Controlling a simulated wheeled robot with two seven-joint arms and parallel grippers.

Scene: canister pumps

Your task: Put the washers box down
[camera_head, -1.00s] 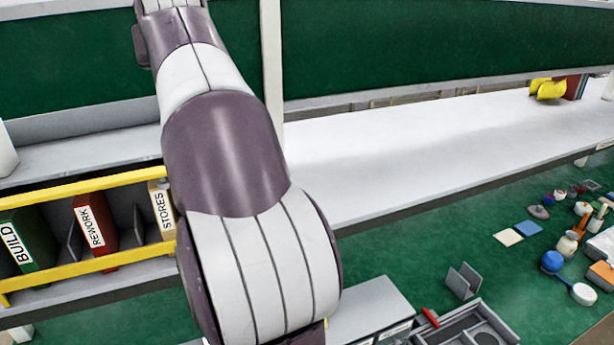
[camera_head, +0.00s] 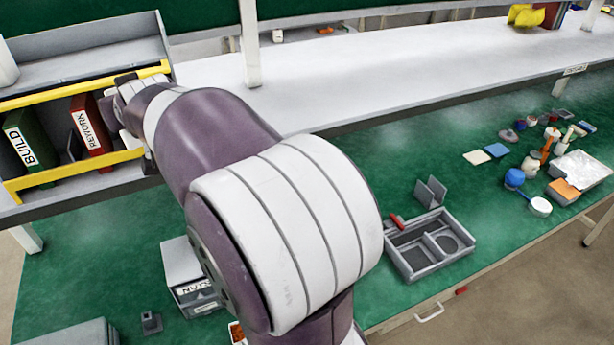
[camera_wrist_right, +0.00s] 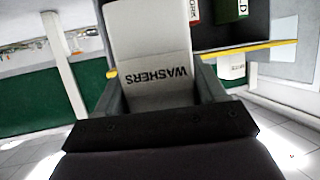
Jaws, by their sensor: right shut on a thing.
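The washers box (camera_wrist_right: 155,92) is pale grey, with its WASHERS label upside down in the right wrist view. My right gripper (camera_wrist_right: 162,84) is shut on it, one finger on each side. In the head view my right arm crosses the middle and reaches left to the shelf with the binders. Its wrist is at the right part of that shelf, by the yellow rail. The arm hides much there, and I cannot clearly make out the box in this view. My left gripper is in neither view.
The shelf holds a green BUILD binder (camera_head: 32,142) and a red REWORK binder (camera_head: 90,128) behind a yellow rail (camera_head: 75,178). A grey labelled box (camera_head: 182,270) stands on the green mat below. A divided grey tray (camera_head: 428,250) and several small items lie right. The white upper shelf (camera_head: 400,80) is mostly clear.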

